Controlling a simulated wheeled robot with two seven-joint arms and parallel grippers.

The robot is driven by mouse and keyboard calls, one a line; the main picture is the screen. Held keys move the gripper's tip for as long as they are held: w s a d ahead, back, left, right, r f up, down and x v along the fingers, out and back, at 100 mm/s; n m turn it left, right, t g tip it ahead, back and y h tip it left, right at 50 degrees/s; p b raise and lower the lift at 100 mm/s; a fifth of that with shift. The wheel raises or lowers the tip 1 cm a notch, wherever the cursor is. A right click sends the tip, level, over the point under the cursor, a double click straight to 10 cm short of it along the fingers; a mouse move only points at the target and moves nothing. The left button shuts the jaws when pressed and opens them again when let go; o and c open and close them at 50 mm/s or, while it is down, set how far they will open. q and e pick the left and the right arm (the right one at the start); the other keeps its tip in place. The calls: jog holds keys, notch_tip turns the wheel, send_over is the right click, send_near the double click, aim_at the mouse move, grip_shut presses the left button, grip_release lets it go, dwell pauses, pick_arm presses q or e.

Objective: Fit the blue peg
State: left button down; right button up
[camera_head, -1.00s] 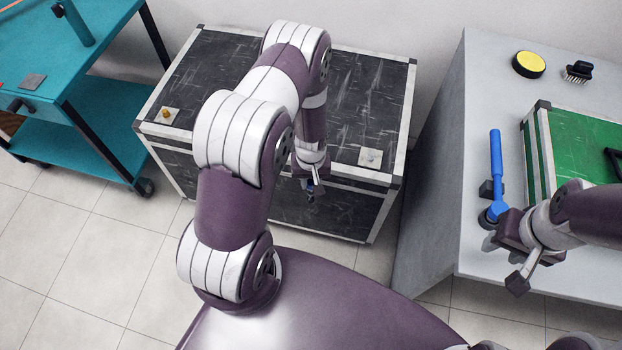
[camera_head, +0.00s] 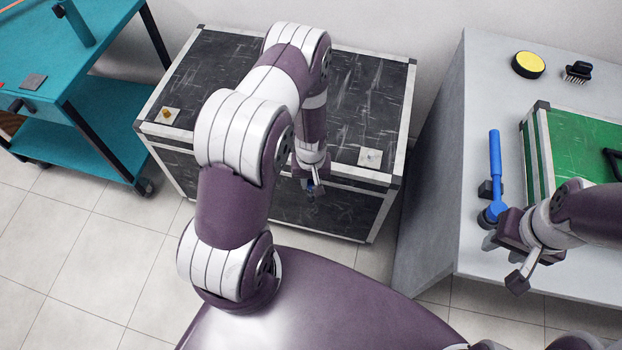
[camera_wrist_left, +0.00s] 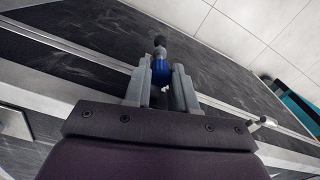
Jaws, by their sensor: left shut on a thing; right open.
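My left gripper (camera_head: 313,188) is shut on the blue peg (camera_wrist_left: 161,70), which has a dark rounded tip and shows between the two fingers in the left wrist view. In the head view the gripper hangs over the front edge of the black case (camera_head: 345,105), and only a bit of blue shows there. A pale square plate (camera_head: 370,157) lies on the case top, right of the gripper; its small centre detail is unclear. Another pale plate (camera_head: 158,116) at the left holds a small yellow piece (camera_head: 166,113). My right gripper (camera_head: 504,263) is open and empty near the grey table's front.
The grey table (camera_head: 490,90) at the right holds a blue long-handled tool (camera_head: 495,165), a yellow round tin (camera_head: 528,64), a brush (camera_head: 578,71) and a green case (camera_head: 585,145). A teal cart (camera_head: 95,115) stands at the left. My left arm hides part of the black case.

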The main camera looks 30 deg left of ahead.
aim_at(311, 183)
pick_arm(q)
jog(key=shift+f+b, duration=0.8)
jog(key=shift+f, duration=0.3)
pick_arm(e)
jog(key=shift+f, duration=0.8)
pick_arm(q)
jog(key=c, duration=0.8)
grip_release()
jog(key=shift+c, duration=0.2)
notch_tip(311, 183, up, 13)
jog(key=p, duration=0.2)
jog(key=shift+f+p, duration=0.15)
jog(key=shift+p, duration=0.25)
pick_arm(e)
notch_tip(311, 183, up, 3)
jog(key=shift+f, duration=0.1)
